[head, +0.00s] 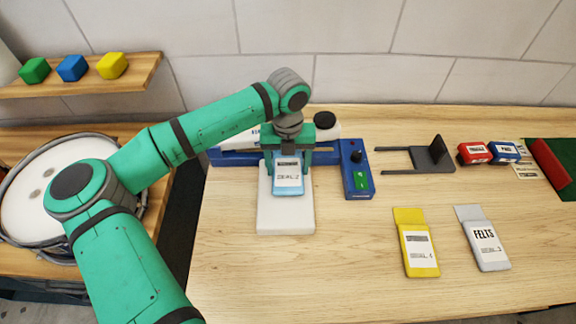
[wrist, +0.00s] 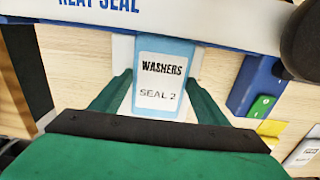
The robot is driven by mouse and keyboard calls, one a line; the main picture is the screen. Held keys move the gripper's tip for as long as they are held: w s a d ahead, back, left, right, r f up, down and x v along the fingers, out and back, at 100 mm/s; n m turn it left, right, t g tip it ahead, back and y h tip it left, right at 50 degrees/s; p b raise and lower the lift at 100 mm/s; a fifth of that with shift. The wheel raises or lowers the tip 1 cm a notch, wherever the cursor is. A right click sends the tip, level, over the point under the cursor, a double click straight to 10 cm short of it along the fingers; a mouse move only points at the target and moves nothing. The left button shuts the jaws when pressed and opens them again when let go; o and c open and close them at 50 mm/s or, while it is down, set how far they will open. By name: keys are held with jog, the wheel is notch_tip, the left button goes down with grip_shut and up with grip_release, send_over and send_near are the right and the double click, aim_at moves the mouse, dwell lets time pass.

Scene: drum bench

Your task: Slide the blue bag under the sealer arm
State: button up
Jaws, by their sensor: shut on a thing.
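The blue bag (head: 288,172) with a white label lies on the white block in front of the sealer. In the wrist view the bag (wrist: 162,84) reads "WASHERS" and "SEAL 2". My gripper (head: 287,157) is shut on the bag, with one green finger at each side of it. The white sealer arm (wrist: 200,22), marked "HEAT SEAL", crosses the top of the wrist view, and the bag's far end meets its edge there. The blue sealer base (head: 235,158) runs behind the bag. My gripper and wrist hide part of the sealer arm in the head view.
A white block (head: 285,219) lies under the bag. A blue control box (head: 357,170) with a green switch stands right of it. Yellow (head: 416,243) and grey "FELTS" (head: 483,238) bags lie at the right front. A dark bracket (head: 432,158) lies behind them. The bench front is clear.

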jog(key=o, duration=1.1)
jog(key=shift+o, duration=0.2)
jog(key=shift+r, duration=0.1)
notch_tip(320, 180, up, 11)
jog(key=shift+f, duration=0.2)
